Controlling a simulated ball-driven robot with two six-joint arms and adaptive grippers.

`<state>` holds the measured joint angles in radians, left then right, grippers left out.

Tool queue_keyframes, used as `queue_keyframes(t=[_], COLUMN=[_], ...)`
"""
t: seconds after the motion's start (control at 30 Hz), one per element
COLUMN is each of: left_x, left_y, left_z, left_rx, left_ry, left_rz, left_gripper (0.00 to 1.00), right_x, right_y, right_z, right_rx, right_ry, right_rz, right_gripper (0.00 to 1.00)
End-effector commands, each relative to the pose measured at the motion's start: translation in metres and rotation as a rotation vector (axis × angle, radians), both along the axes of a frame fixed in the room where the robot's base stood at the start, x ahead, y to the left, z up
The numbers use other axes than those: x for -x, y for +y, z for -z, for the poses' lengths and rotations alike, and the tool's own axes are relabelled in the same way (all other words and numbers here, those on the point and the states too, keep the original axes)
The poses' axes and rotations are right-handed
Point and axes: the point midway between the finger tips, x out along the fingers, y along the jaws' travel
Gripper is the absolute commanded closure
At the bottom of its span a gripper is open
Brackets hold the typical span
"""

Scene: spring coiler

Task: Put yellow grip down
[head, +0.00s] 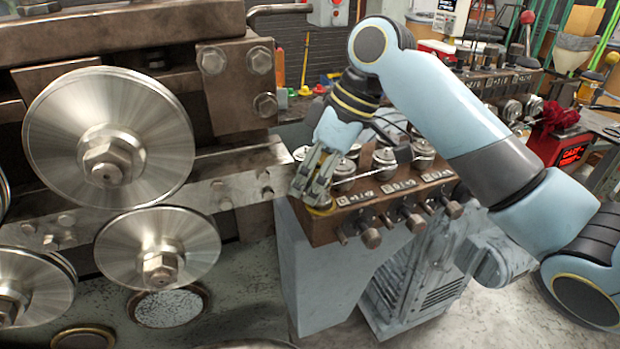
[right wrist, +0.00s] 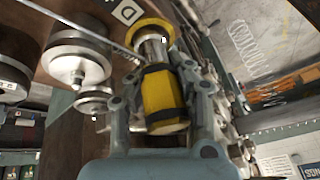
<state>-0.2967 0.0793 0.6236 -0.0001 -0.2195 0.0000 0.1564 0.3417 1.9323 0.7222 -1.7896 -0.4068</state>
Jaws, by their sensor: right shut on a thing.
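The yellow grip (right wrist: 162,95) is a yellow cylinder with dark bands and a wider yellow ring at its far end. My right gripper (right wrist: 160,92) is shut on it, one finger on each side, as the right wrist view shows. In the head view my right gripper (head: 318,190) points down at the left front corner of the brown roller block (head: 345,222). A bit of yellow (head: 322,210) shows below its fingertips there. I cannot tell whether the grip touches the block. My left gripper is not in view.
Several metal rollers (head: 384,158) with a wire across them stand on the block, right beside my right gripper. Big steel discs (head: 110,140) fill the left side. Knobs (head: 369,236) stick out from the block's front.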

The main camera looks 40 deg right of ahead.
Motion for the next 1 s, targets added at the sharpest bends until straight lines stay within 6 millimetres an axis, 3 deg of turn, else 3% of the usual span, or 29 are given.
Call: queue_keyframes(t=[0.2,0.23,0.43,0.77,1.0], left_x=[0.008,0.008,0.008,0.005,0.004], left_y=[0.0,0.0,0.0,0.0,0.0], left_z=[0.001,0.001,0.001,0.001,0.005], left_rx=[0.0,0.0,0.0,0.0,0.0], left_ry=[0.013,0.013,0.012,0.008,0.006], left_rz=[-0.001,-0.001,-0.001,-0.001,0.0], left_gripper=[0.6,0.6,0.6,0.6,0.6], right_x=[0.0,0.0,0.0,0.0,0.009], right_y=[0.0,0.0,0.0,-0.002,-0.019], right_z=[0.001,0.002,0.002,-0.004,-0.045], right_rx=[-0.001,-0.001,-0.001,0.0,0.006], right_ry=[-0.001,0.001,0.001,-0.002,-0.005], right_rz=[0.0,0.0,0.0,0.0,-0.001], right_gripper=[1.0,0.84,0.6,0.6,0.6])
